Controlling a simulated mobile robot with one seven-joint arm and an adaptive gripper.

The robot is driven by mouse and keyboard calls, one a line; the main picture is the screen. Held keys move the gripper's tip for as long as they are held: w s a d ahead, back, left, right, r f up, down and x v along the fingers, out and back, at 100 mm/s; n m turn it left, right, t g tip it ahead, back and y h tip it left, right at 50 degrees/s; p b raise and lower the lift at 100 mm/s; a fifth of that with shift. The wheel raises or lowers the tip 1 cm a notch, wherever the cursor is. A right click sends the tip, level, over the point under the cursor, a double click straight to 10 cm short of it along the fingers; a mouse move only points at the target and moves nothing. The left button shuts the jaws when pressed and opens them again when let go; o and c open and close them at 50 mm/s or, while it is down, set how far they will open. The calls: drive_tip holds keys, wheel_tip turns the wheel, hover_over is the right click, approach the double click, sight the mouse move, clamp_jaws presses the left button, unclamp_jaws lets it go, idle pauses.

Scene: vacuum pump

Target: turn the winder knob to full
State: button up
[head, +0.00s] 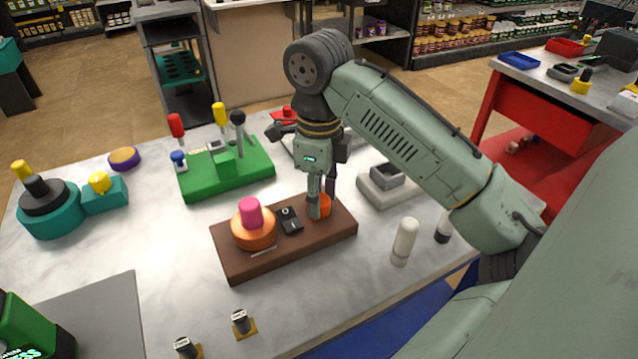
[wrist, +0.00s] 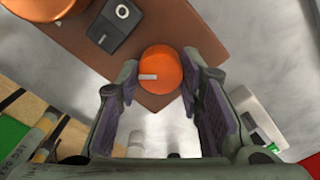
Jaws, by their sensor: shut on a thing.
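The winder knob is a small orange round knob (head: 325,207) at the right part of a brown base (head: 285,262). In the wrist view, the knob (wrist: 162,66) shows a white pointer mark that points left. My gripper (head: 318,200) reaches straight down onto this knob. Its fingers stand on either side of the knob and are shut on it. On the same base, an orange disc (head: 254,235) carries a pink knob (head: 249,212), and a small black switch block (head: 290,221) sits between disc and winder knob. In the head view, the fingers partly hide the winder knob.
A green unit with levers (head: 225,178) stands behind left. A grey block (head: 385,185) and a white cylinder (head: 405,240) stand to the right of the base. A teal unit (head: 50,222) is far left.

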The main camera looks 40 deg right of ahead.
drive_tip(key=shift+m, duration=0.6)
drive_tip(key=o, duration=1.2)
drive_tip(key=shift+c, duration=0.2)
drive_tip(key=shift+r, duration=0.1)
wheel_tip(320, 180, up, 12)
